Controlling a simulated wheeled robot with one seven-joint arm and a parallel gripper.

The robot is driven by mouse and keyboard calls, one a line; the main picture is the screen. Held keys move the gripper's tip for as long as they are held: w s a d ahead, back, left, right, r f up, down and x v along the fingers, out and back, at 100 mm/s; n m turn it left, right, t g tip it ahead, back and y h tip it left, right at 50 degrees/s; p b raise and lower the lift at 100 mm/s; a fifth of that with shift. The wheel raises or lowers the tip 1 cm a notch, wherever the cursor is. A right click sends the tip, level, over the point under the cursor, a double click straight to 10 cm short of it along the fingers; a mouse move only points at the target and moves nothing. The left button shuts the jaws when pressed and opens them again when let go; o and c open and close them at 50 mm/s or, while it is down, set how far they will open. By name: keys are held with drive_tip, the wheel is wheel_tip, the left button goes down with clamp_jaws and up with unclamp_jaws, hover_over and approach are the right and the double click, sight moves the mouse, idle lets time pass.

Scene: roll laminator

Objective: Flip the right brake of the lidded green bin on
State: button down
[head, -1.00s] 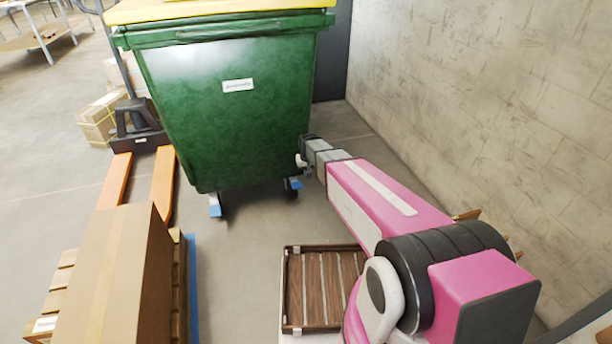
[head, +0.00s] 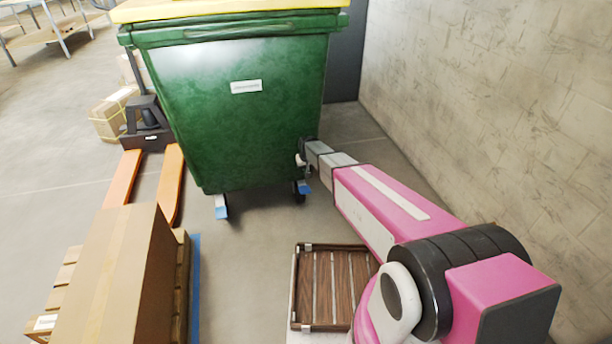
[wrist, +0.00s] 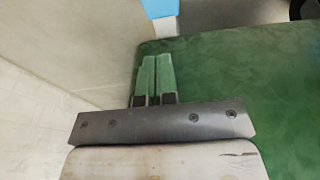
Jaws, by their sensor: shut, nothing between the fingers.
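The green bin (head: 245,120) with a yellow lid (head: 225,10) stands ahead. Its right brake is a blue pedal (head: 303,187) at the right front caster; a blue and white piece (wrist: 160,10) at the top of the wrist view looks like it. Whether the pedal is up or down is too small to tell. My gripper (head: 301,160) is low by the bin's right front corner, just above the right brake. In the wrist view its fingers (wrist: 152,58) are together and empty, pointing toward the blue piece, with a gap between.
The left brake (head: 221,207) is another blue pedal. A concrete wall (head: 490,110) runs along the right. A wooden tray (head: 293,290), a tall carton (head: 115,270) and an orange pallet jack (head: 170,180) stand nearer or left.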

approach(306, 191)
drive_tip(key=w+f, duration=0.2)
drive_tip(key=f, duration=0.1)
drive_tip(key=w+a+f, duration=0.1)
drive_tip(key=f, duration=0.1)
drive_tip(key=shift+w+f, duration=0.1)
drive_tip(key=shift+s+d+f, duration=0.1)
drive_tip(key=shift+s+f, duration=0.15)
drive_tip(key=shift+f, duration=0.65)
drive_tip(key=shift+f, duration=0.1)
drive_tip(key=shift+s+d+f+t, duration=0.1)
drive_tip(key=shift+s+f+t, duration=0.4)
drive_tip(key=shift+f, duration=0.25)
wheel_tip(306, 191, down, 7)
drive_tip(key=t+y, duration=0.1)
drive_tip(key=t, duration=0.3)
drive_tip(key=shift+r+y, duration=0.15)
drive_tip(key=shift+y, duration=0.15)
drive_tip(key=shift+s+f, duration=0.1)
drive_tip(key=shift+f, duration=0.15)
